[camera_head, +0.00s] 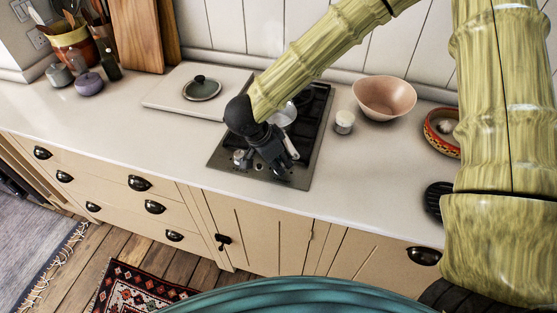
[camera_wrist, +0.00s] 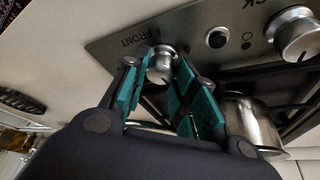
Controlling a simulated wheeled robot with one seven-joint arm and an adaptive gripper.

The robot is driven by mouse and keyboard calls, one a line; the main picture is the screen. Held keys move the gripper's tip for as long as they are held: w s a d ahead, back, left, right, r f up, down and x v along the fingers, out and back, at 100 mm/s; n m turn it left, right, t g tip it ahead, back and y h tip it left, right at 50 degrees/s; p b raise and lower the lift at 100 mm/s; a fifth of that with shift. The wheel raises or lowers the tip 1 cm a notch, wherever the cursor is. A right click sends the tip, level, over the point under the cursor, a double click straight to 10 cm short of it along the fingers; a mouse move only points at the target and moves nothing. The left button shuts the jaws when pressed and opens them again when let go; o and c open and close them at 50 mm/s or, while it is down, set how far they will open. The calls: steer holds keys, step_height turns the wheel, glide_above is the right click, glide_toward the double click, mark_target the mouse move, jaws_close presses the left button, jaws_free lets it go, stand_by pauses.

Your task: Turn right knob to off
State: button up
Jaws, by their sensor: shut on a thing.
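The right knob is a silver round knob (camera_wrist: 161,66) on the steel hob panel, near the word FRONT in the wrist view. My gripper (camera_wrist: 164,78) is shut on it, with a teal pad on either side. In the head view my gripper (camera_head: 282,166) is over the hob's front right corner and hides most of this knob. I cannot read the knob's setting. A second silver knob (camera_wrist: 297,34) is beyond a small black button (camera_wrist: 217,39) in the wrist view. It also shows left of my gripper in the head view (camera_head: 240,158).
A steel pot (camera_wrist: 250,122) stands on the hob (camera_head: 312,148) behind the knobs. A white cup (camera_head: 344,122) and a pink bowl (camera_head: 384,97) stand right of the hob. A board (camera_head: 172,99) with a dark lid lies at left. The front left counter is clear.

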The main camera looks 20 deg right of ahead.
steer(key=shift+r+p, duration=0.15)
steer(key=shift+p, duration=0.45)
steer(key=shift+m+g+p, duration=0.4)
steer(key=shift+m+p, duration=0.3)
steer(key=shift+p, duration=0.2)
steer(key=shift+m+p, duration=0.8)
steer(key=shift+p, duration=0.2)
steer(key=shift+f+g, duration=0.2)
steer(key=shift+g, duration=0.1)
steer(key=o, duration=1)
steer(key=shift+w, duration=0.1)
